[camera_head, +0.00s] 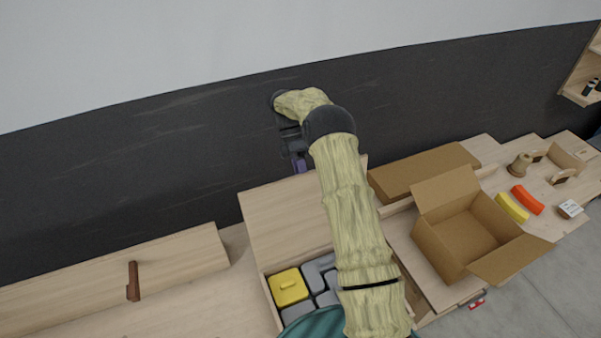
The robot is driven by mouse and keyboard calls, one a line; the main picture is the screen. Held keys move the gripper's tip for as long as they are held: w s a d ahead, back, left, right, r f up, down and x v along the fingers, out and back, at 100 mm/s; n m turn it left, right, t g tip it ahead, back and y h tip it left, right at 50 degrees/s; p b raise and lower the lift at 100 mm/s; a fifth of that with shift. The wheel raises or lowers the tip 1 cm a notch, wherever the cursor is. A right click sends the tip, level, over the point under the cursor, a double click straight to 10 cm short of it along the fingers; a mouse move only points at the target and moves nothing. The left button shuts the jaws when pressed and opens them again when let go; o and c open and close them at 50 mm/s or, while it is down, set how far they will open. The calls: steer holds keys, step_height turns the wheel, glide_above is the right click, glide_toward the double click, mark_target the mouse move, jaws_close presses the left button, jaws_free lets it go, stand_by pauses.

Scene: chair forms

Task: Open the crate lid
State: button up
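The wooden crate (265,268) is at the bottom centre, and its light wood lid (283,222) stands raised at its back. The crate's inside shows, with a yellow lidded container (288,287) and several grey ones (318,272) in it. My gripper (300,164) is behind the lid's upper edge, near its top right corner. A purple part shows at its end. I cannot tell whether it touches the lid or whether its fingers are open. My arm hides the crate's right part and part of the lid.
An open cardboard box (445,250) stands right of my arm, with a closed brown box (425,172) behind it. Yellow (512,207) and red (527,199) curved pieces lie farther right. A wooden surface with a brown handle (133,281) is at left. A dark wall band (180,150) runs behind.

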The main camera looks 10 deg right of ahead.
steer(key=shift+r, duration=0.2)
step_height(320, 180, up, 10)
steer(key=b, duration=0.4)
steer(key=shift+f, duration=0.15)
steer(key=shift+s+a+m+t, duration=0.45)
steer(key=shift+m+t, duration=0.25)
steer(key=shift+m, duration=0.2)
steer(key=s+f+m+t+y, duration=0.15)
steer(key=s+m+t, duration=0.25)
steer(key=s+m, duration=0.65)
steer(key=s+f+m+t, duration=0.3)
steer(key=s+m+t, duration=0.35)
steer(key=s, duration=0.75)
step_height(320, 180, down, 12)
steer(key=m+g+b, duration=0.1)
steer(key=g+b, duration=0.1)
steer(key=b, duration=1.1)
steer(key=shift+w+a, duration=0.15)
steer(key=shift+a, duration=0.1)
